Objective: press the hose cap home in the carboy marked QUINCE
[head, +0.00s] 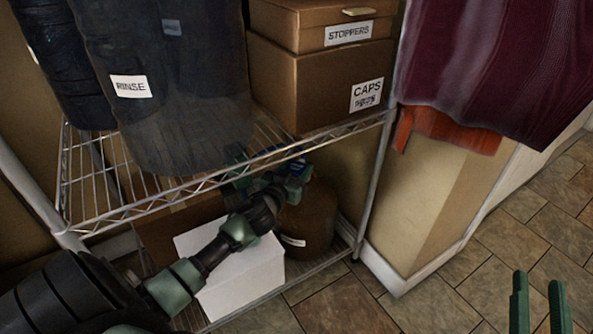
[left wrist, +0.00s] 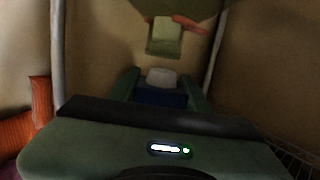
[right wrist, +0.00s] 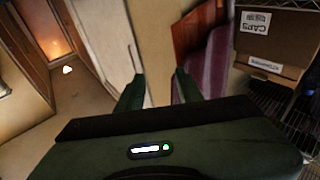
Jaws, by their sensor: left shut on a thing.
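A brown carboy (head: 308,212) stands on the lower shelf with a small white label whose writing is too small to read. My left arm reaches under the upper shelf, and its gripper (head: 285,175) is at the top of this carboy. In the left wrist view my left gripper (left wrist: 160,88) is shut on a blue cap (left wrist: 160,97) with a whitish top. Whether the cap is seated in the neck cannot be told; the neck is hidden. My right gripper (head: 538,284) is open and empty, over the floor at the lower right of the head view.
The wire shelf (head: 210,185) runs just above my left arm. On it stand a dark bin marked RINSE (head: 190,120) and boxes marked STOPPERS (head: 300,28) and CAPS (head: 310,85). A white box (head: 245,280) is below my left arm. The tiled floor (head: 440,285) is clear.

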